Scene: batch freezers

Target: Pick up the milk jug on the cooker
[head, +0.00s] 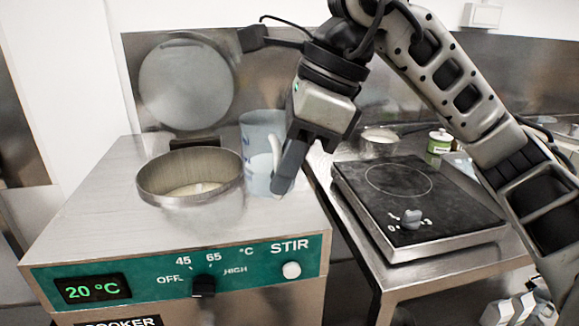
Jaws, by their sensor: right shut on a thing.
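The milk jug (260,135) is a translucent bluish jug with a white handle, upright at the right side of the cooker's top (110,210). My right gripper (285,178) points down at the jug's right side and is shut on its handle. The fingers hide part of the handle and the jug's right edge. I cannot tell whether the jug's base still touches the cooker. My left gripper is not in view.
The cooker's round metal opening (190,178) is just left of the jug, with its lid (186,85) raised behind. A black hot plate (410,195) stands on the steel table to the right. A small pan (380,142) and a green tin (438,143) are behind it.

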